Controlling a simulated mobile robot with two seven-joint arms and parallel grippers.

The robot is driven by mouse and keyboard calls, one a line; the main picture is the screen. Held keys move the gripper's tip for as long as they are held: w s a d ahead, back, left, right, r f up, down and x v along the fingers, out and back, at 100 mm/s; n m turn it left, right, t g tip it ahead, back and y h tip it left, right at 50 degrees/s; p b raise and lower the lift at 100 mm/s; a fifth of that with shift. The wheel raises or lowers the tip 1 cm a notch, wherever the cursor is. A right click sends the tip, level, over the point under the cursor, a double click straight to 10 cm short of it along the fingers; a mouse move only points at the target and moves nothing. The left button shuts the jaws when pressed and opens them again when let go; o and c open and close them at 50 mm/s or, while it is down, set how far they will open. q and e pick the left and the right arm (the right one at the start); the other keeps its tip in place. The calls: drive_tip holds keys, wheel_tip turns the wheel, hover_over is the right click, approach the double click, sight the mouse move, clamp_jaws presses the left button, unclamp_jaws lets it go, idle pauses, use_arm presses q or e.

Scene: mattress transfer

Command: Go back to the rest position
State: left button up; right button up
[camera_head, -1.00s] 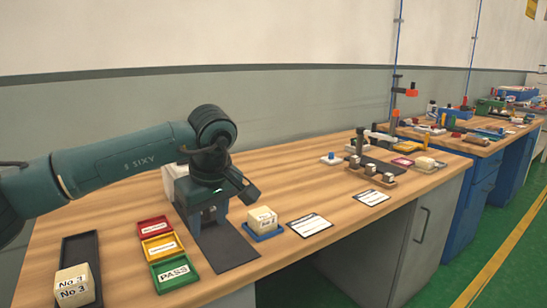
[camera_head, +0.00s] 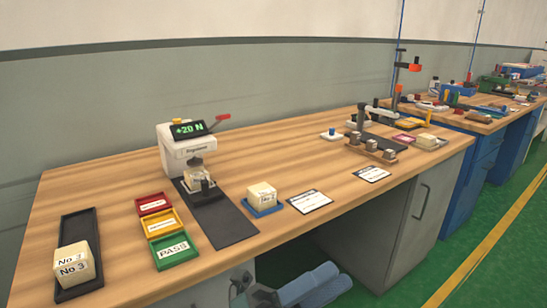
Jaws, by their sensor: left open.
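My left gripper (camera_head: 241,281) shows small at the bottom edge, in front of and below the table's front edge. It is open, with nothing seen between its fingers. Part of my arm lies to its right. My right gripper does not show. The white tester (camera_head: 187,150) stands clear of my arm, and its display reads +20 N. A small dark fixture with a pale part (camera_head: 199,178) sits at its foot on a dark plate (camera_head: 225,222).
Cream blocks marked No 3 (camera_head: 75,266) lie in a black tray (camera_head: 80,222). Red (camera_head: 152,204), yellow (camera_head: 163,223) and green (camera_head: 173,251) trays stand beside it. Another cream block (camera_head: 262,195) sits on a blue tray. A grey cabinet (camera_head: 420,215) is under the table's right.

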use_arm(q)
drive_tip(key=w+a+f+n+t+y, duration=0.1)
drive_tip(key=a+f+n+t+y, duration=0.5)
drive_tip(key=n, duration=0.6)
drive_tip(key=w+a+f+n+t+y, duration=0.2)
drive_tip(key=a+f+n+t+y, duration=0.35)
drive_tip(key=n, duration=0.75)
drive_tip(key=s+a+f+n+g+y, duration=0.3)
drive_tip(key=s+a+f+n+y, duration=0.5)
drive_tip(key=a+f+n, duration=0.1)
drive_tip(key=r+g+p, duration=0.1)
drive_tip(key=p, duration=0.5)
drive_tip(key=r+y+p, duration=0.1)
drive_tip(key=r+p, duration=0.1)
drive_tip(key=p, duration=0.5)
drive_tip(key=r+g+p, duration=0.1)
drive_tip(key=r+p, duration=0.1)
drive_tip(key=p, duration=0.4)
drive_tip(key=shift+w+r+g+y+p, duration=0.2)
drive_tip(key=shift+w+g+y+p, duration=0.05)
drive_tip(key=shift+w+g+p, duration=0.1)
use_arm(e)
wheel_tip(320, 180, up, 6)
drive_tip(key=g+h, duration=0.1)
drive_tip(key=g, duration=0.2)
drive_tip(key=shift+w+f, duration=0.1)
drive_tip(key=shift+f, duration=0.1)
